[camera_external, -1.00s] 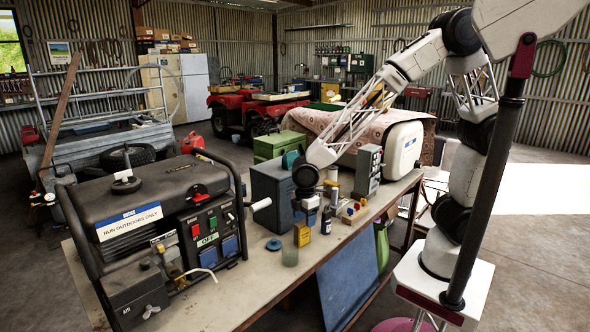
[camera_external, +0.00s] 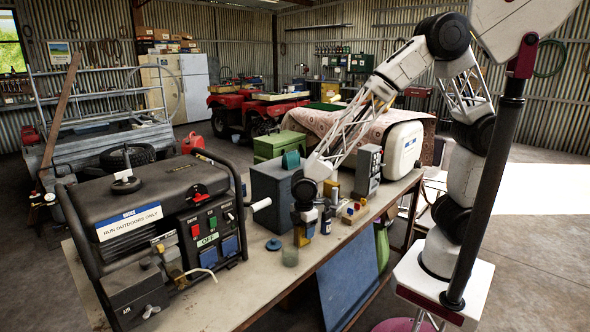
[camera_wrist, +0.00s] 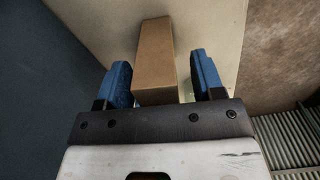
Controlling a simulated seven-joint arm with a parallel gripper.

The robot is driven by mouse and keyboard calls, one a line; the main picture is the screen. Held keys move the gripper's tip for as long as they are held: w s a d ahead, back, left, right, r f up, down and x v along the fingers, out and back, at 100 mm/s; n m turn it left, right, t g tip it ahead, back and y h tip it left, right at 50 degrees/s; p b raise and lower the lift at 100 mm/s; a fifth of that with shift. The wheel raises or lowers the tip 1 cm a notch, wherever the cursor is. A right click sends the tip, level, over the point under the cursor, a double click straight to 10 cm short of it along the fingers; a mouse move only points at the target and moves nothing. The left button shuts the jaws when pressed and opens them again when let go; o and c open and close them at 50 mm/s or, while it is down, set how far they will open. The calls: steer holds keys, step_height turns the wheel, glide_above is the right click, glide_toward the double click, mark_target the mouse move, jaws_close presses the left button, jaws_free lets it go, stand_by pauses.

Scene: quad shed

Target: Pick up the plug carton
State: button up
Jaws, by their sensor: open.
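The plug carton (camera_external: 301,239) is a small yellow-brown box on the workbench, largely covered by my gripper (camera_external: 304,222) in the external view. In the wrist view the carton (camera_wrist: 155,55) is a plain brown block lying between the two blue fingers of my gripper (camera_wrist: 162,76). The fingers are open, with a gap visible on both sides of the carton. The gap is a little wider at the right finger.
A blue-grey box (camera_external: 270,186) stands close behind on the left. The generator (camera_external: 150,230) fills the bench's left end.

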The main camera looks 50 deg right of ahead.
steer(key=shift+c, duration=0.2)
steer(key=c, duration=1)
steer(key=shift+o, duration=0.2)
steer(key=shift+r, duration=0.1)
steer(key=shift+r, duration=0.65)
steer(key=shift+s+d+r, duration=0.15)
steer(key=shift+r, duration=0.45)
steer(key=shift+s+d+r, duration=0.1)
steer(key=shift+r, duration=0.45)
steer(key=s+d+r, duration=0.1)
steer(key=s+d, duration=0.9)
steer(key=s, duration=0.1)
steer(key=shift+s+r, duration=0.15)
steer(key=shift+s, duration=0.05)
